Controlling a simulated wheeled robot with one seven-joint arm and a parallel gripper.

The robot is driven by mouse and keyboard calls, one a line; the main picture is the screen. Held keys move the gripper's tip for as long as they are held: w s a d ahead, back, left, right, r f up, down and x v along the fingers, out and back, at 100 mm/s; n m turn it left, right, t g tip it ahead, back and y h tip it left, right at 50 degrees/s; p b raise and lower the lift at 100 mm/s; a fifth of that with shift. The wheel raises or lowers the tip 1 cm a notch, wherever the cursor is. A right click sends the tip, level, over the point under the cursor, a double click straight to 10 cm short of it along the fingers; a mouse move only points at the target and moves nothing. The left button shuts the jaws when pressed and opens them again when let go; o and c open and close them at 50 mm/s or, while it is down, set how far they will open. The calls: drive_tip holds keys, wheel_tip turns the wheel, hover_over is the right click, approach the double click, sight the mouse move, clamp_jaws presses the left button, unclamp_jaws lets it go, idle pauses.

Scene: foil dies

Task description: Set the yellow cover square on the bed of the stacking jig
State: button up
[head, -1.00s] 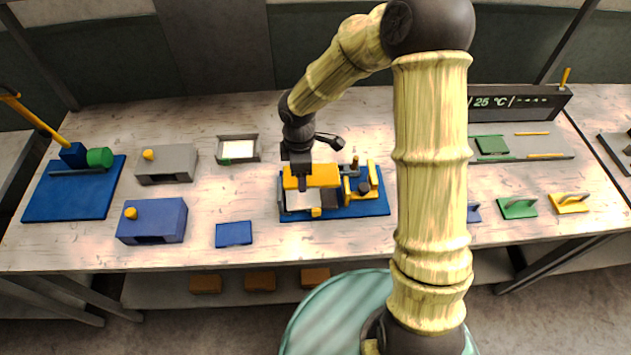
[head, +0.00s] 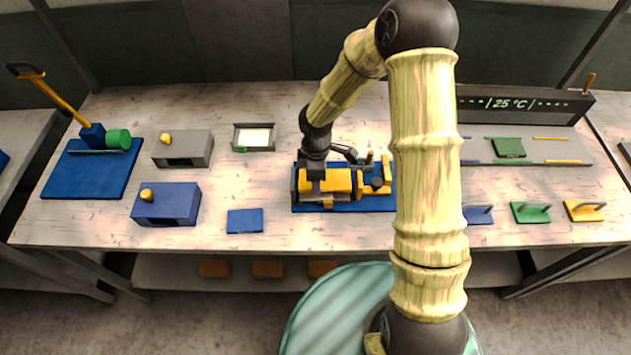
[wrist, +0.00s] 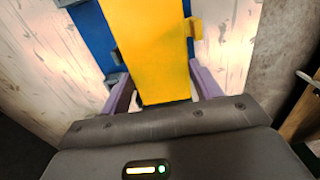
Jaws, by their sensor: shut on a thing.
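The yellow cover (head: 326,181) is a flat yellow plate; it also fills the middle of the wrist view (wrist: 147,45). My gripper (wrist: 163,82) is shut on it, with a purple finger at each side. The stacking jig has a blue base (head: 345,207) and a grey side wall at its left. The cover is over the left part of the jig, above the bed. I cannot tell whether it touches the bed or lies square, as the cover and my gripper hide most of the bed.
Yellow blocks and a dark knob (head: 376,183) stand on the jig's right part. A blue plate (head: 245,221) lies left of the jig. Grey (head: 182,148) and blue (head: 167,204) boxes stand farther left. Green (head: 531,213) and yellow (head: 584,211) handled plates lie at right.

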drive_tip(key=shift+d, duration=0.1)
drive_tip(key=f, duration=0.3)
drive_tip(key=shift+w+f, duration=0.15)
drive_tip(key=shift+w, duration=0.1)
drive_tip(key=shift+f, duration=0.25)
drive_tip(key=shift+a, duration=0.25)
drive_tip(key=shift+s+r, duration=0.1)
drive_tip(key=shift+s, duration=0.1)
drive_tip(key=shift+d+f, duration=0.25)
drive_tip(key=shift+d, duration=0.05)
drive_tip(key=o, duration=1.1)
drive_tip(key=shift+r, duration=0.1)
drive_tip(key=shift+a, duration=0.1)
